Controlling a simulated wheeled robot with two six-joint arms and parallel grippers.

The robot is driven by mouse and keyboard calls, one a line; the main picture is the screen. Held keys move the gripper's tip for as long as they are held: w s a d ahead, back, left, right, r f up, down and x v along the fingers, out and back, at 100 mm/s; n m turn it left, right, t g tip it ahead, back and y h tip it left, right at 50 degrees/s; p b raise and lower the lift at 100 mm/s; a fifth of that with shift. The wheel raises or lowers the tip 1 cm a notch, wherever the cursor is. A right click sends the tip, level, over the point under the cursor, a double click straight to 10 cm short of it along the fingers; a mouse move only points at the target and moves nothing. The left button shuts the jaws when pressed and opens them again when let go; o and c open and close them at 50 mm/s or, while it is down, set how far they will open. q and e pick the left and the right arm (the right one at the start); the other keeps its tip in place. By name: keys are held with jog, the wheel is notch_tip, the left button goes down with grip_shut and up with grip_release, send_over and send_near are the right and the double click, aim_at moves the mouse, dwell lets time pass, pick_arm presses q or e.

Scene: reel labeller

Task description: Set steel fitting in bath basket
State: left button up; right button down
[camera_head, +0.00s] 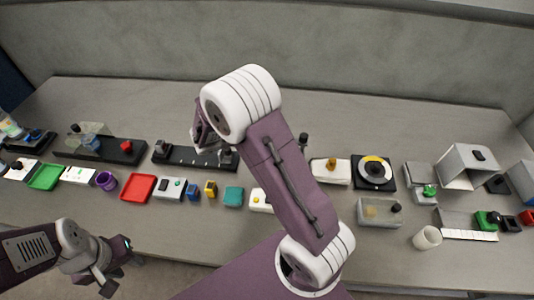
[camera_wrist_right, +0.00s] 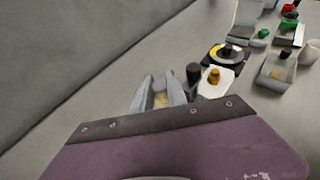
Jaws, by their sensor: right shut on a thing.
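My right gripper (camera_wrist_right: 160,95) is shut on a small pale thing (camera_wrist_right: 160,101) between its grey fingers; only a little of it shows, and I cannot tell whether it is the steel fitting. In the head view my right arm hides most of this gripper. My left gripper (camera_head: 117,267) is low at the left, off the table's front edge, with its fingers apart and empty. I cannot say for sure which container is the bath basket.
A white base with an amber knob (camera_head: 331,164) and a black-and-yellow dial (camera_head: 374,171) stand right of my right arm. A red tray (camera_head: 138,188), a green tray (camera_head: 45,177) and a purple cup (camera_head: 106,181) lie left. The back of the table is clear.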

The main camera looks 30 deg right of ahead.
jog(key=shift+s+d, duration=0.1)
jog(key=f, duration=0.5)
jog(key=shift+w+f, duration=0.2)
jog(key=shift+f, duration=0.2)
jog(key=f, duration=0.4)
jog(key=shift+s, duration=0.2)
jog(key=shift+w+f, duration=0.15)
jog(key=shift+f, duration=0.05)
jog(key=shift+f, duration=0.2)
jog(key=c, duration=1.3)
grip_release()
jog(key=shift+r, duration=0.1)
